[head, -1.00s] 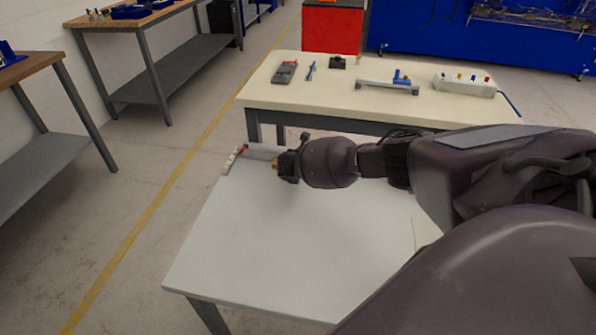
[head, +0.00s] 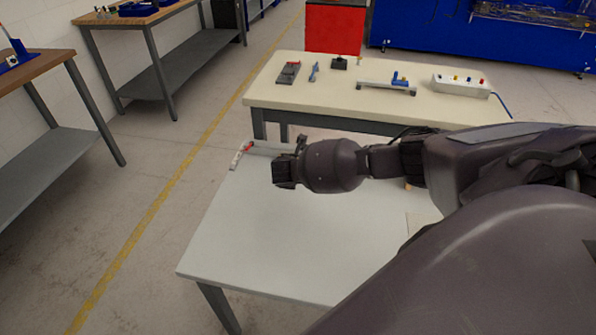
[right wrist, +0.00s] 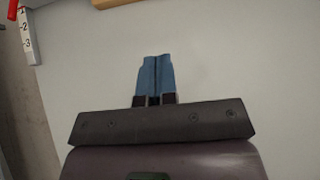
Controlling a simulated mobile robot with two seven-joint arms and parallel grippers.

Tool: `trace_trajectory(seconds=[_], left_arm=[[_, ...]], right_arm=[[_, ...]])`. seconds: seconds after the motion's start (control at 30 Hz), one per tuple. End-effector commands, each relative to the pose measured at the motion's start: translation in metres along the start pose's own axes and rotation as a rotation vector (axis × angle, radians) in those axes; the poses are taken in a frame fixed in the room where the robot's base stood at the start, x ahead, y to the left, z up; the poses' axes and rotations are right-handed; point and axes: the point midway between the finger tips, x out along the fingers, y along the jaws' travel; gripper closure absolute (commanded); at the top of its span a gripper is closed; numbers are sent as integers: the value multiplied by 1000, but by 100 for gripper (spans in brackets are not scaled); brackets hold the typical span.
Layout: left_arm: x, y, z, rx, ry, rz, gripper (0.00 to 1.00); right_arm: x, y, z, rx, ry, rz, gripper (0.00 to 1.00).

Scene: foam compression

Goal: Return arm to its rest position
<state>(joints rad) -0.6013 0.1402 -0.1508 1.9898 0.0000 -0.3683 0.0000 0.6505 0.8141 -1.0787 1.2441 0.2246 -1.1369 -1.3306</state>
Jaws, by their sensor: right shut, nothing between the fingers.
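My right arm reaches in from the right in the head view, over the white table (head: 260,240). Its dark wrist ends at the gripper (head: 284,172), whose fingertips are hard to make out there. In the right wrist view the blue fingers (right wrist: 155,75) of my right gripper are together, with nothing between them, above the bare white tabletop (right wrist: 230,70). My left gripper is out of view.
A white scale with a red part (head: 241,155) lies at the table's far left corner; its numbers show in the right wrist view (right wrist: 26,35). A pale flat piece (head: 420,220) is partly hidden behind my arm. A cream bench (head: 300,97) behind holds several small tools.

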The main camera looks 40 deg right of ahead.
Motion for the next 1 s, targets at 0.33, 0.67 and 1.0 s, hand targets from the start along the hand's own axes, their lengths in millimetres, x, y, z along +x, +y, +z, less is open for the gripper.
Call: trace_trajectory(seconds=[0.33, 0.67, 1.0], left_arm=[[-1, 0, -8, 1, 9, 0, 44], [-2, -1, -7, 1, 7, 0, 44], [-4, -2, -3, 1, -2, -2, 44]], right_arm=[[-18, 0, 0, 1, 0, 0, 100], [-18, 8, -2, 160, 14, 50, 100], [-92, 107, -18, 672, 245, 439, 100]])
